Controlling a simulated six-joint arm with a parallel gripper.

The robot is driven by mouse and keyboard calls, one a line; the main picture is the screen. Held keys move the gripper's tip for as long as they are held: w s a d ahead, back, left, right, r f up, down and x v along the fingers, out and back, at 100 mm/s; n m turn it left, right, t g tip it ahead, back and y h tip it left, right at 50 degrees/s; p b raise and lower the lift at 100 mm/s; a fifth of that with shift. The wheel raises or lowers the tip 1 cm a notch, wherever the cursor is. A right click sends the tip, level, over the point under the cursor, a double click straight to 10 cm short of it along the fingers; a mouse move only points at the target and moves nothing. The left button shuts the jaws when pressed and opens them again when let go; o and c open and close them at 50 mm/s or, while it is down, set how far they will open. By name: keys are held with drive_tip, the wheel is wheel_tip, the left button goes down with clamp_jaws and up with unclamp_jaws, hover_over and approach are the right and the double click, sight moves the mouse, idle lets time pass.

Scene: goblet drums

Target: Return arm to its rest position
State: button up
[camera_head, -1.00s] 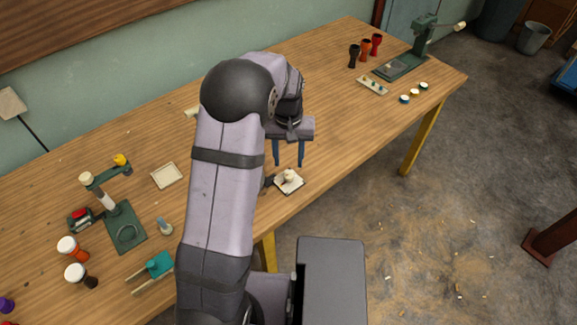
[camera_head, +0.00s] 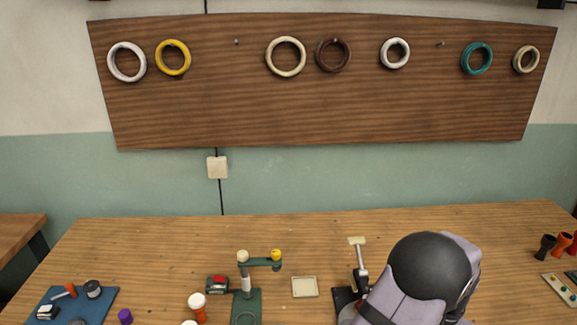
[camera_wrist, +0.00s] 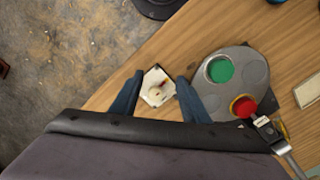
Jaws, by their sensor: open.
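In the wrist view my gripper (camera_wrist: 160,76) is open, with its two blue fingers apart and nothing held between them. A small white square tray (camera_wrist: 158,87) with a cream piece on it shows beyond the fingertips, near the table's edge. In the head view my arm fills the lower right, with its dark rounded joint in front of the table (camera_head: 130,240). My gripper is hidden in the head view.
A grey oval plate with a green disc (camera_wrist: 220,70) and a red button (camera_wrist: 243,107) lies beside the right finger. A green stand (camera_head: 246,300), a pale tray (camera_head: 305,287) and goblet drums (camera_head: 563,243) stand on the table. Rings hang on a wall board (camera_head: 230,110).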

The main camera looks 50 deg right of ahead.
drive_tip(key=shift+y, duration=0.6)
drive_tip(key=a, duration=0.2)
drive_tip(key=w+a+f, duration=0.1)
drive_tip(key=a, duration=0.2)
drive_tip(key=w+a, duration=0.1)
drive_tip(key=a, duration=0.1)
drive_tip(key=shift+w+a+f, duration=0.2)
drive_tip(key=shift+w, duration=0.05)
drive_tip(key=w+a+r+n, duration=0.2)
drive_tip(key=w+a+n, duration=0.4)
drive_tip(key=a, duration=0.5)
drive_tip(key=w+a+r+n+h, duration=0.1)
drive_tip(key=w+a+r+n, duration=0.2)
drive_tip(key=w+a+n, duration=0.3)
drive_tip(key=w+a+r+n, duration=0.2)
drive_tip(key=w+a+n, duration=0.5)
drive_tip(key=w+a, duration=0.6)
drive_tip(key=a, duration=0.3)
drive_tip(key=shift+w+a+r+h, duration=0.3)
drive_tip(key=shift+a+r+h, duration=0.05)
drive_tip(key=shift+h, duration=0.05)
